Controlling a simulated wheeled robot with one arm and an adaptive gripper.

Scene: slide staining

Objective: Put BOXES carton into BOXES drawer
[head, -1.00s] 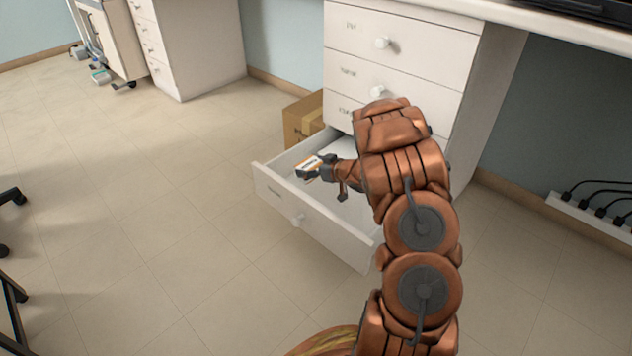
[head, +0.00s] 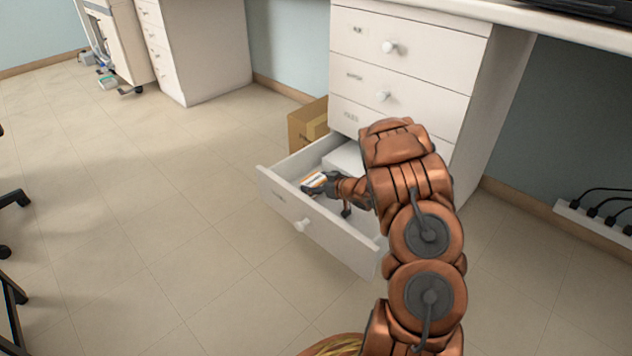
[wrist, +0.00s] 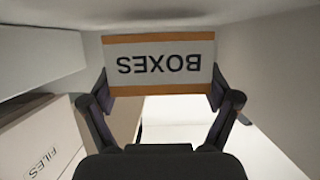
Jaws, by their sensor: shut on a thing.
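The BOXES carton (wrist: 160,62) is a small white box with orange edges, its lettering upside down in the wrist view. My gripper (wrist: 160,88) is shut on it, one finger at each end. In the head view the carton (head: 314,181) and my gripper (head: 322,186) are within the open bottom drawer (head: 318,233), near its front left. The drawer is pulled out from the white cabinet. Whether the carton touches the drawer floor cannot be told. My arm covers the drawer's right part.
A white item (head: 345,158) lies at the back of the drawer. A carton marked FILES (wrist: 40,150) shows at left in the wrist view. A brown cardboard box (head: 307,124) stands beside the cabinet (head: 400,75).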

